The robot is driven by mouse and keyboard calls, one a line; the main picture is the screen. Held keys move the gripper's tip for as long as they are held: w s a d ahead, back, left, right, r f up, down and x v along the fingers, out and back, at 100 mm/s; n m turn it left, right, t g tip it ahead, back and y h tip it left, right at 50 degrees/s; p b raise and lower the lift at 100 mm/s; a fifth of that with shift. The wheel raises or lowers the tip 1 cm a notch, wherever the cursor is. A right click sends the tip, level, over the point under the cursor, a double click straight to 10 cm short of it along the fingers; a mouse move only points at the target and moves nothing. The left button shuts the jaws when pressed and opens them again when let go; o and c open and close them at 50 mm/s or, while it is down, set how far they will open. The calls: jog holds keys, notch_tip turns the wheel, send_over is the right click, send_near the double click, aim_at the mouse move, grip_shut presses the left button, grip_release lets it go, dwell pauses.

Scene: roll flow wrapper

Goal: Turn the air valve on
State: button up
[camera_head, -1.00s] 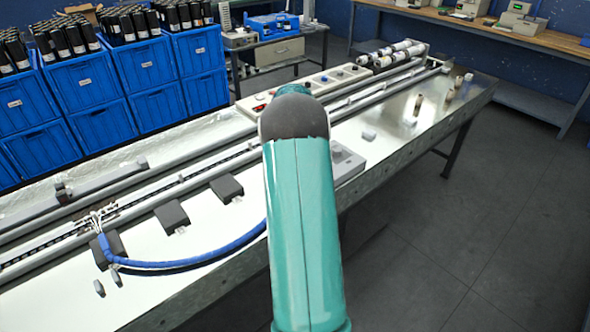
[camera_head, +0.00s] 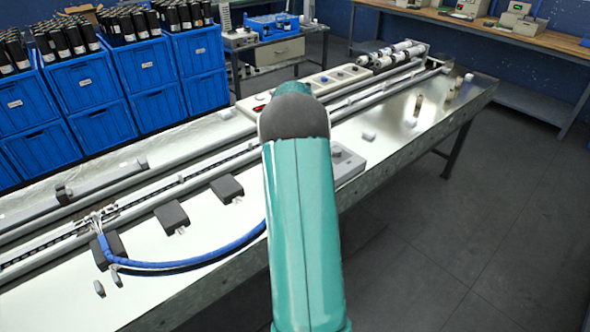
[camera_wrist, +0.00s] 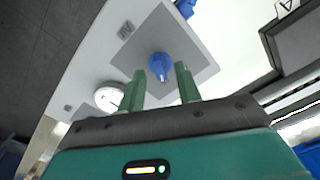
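The air valve shows in the wrist view as a round blue knob (camera_wrist: 160,66) on a square grey plate (camera_wrist: 190,40). My gripper (camera_wrist: 160,75) has its two green fingers apart, one on each side of the knob's lower part. I cannot tell whether the fingers touch the knob. In the head view my own teal arm hides the gripper and the knob. A grey box (camera_head: 347,163) shows just right of my arm on the machine table.
A round white gauge (camera_wrist: 109,97) sits beside the plate, near the left finger. The long machine table (camera_head: 200,262) carries rails, black blocks (camera_head: 172,215) and a blue hose (camera_head: 190,262). Blue crates (camera_head: 140,65) stand behind it. The floor at right is clear.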

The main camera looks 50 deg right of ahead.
notch_tip(320, 180, up, 13)
jog(key=shift+f, duration=0.2)
dwell(0.6)
jog(key=a+r+n+t, duration=0.1)
jog(key=a+r, duration=0.3)
jog(key=a, duration=0.6)
jog(key=a+r+n+t, duration=0.1)
jog(key=a+r+n, duration=0.15)
jog(key=a, duration=0.65)
jog(key=a+r+n+t, duration=0.1)
jog(key=a+r, duration=0.4)
jog(key=a, duration=0.5)
jog(key=s+a+f+n+t, duration=0.1)
jog(key=s+a+f+n, duration=0.1)
jog(key=s+a, duration=0.5)
jog(key=s+a+f+n+t, duration=0.1)
jog(key=s+a+f+n, duration=0.1)
jog(key=s+a, duration=0.5)
jog(key=a, duration=0.5)
jog(key=shift+a+f+t, duration=0.2)
jog(key=shift+a+t, duration=0.1)
jog(key=shift+a, duration=0.1)
